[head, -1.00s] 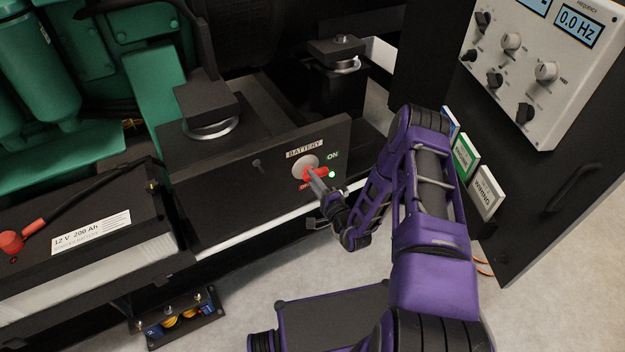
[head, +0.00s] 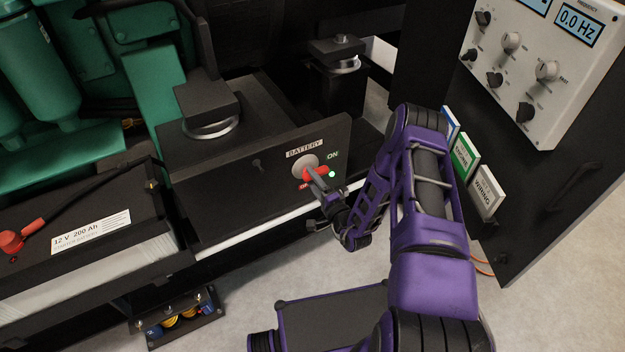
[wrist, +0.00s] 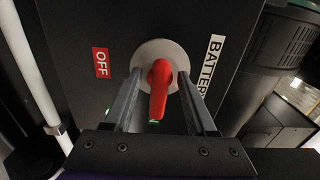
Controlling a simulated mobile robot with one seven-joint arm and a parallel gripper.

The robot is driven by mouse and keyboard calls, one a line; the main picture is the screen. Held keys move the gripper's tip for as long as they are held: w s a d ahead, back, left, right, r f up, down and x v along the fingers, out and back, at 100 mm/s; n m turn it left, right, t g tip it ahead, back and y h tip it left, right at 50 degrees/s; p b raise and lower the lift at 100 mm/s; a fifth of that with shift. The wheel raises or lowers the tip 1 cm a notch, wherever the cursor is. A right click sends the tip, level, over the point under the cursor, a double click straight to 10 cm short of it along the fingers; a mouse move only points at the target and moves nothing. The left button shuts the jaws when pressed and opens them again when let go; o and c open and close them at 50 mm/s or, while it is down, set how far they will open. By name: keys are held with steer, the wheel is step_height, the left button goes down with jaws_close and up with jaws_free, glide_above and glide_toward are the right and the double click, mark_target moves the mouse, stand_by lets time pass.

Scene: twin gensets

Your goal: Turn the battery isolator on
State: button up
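The battery isolator is a red handle (wrist: 159,88) on a round grey disc (head: 304,165), set in a black panel with a BATTERY label (wrist: 211,64). In the head view the red handle (head: 321,172) points right, toward the ON label (head: 333,155). In the wrist view it points down over a mostly hidden green label, away from the red OFF label (wrist: 101,62). A green light (head: 332,174) glows beside it. My gripper (wrist: 160,82) is open, one finger on each side of the handle, with visible gaps to it.
A battery (head: 90,245) with a red terminal cap stands at the left. A control cabinet with knobs (head: 545,70) and label plates (head: 487,191) is at the right, close to my arm. The floor below the panel is mostly clear.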

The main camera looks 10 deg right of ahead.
steer(key=p+v, duration=0.1)
steer(key=v, duration=1.6)
steer(key=shift+s, duration=0.2)
steer(key=shift+r, duration=0.1)
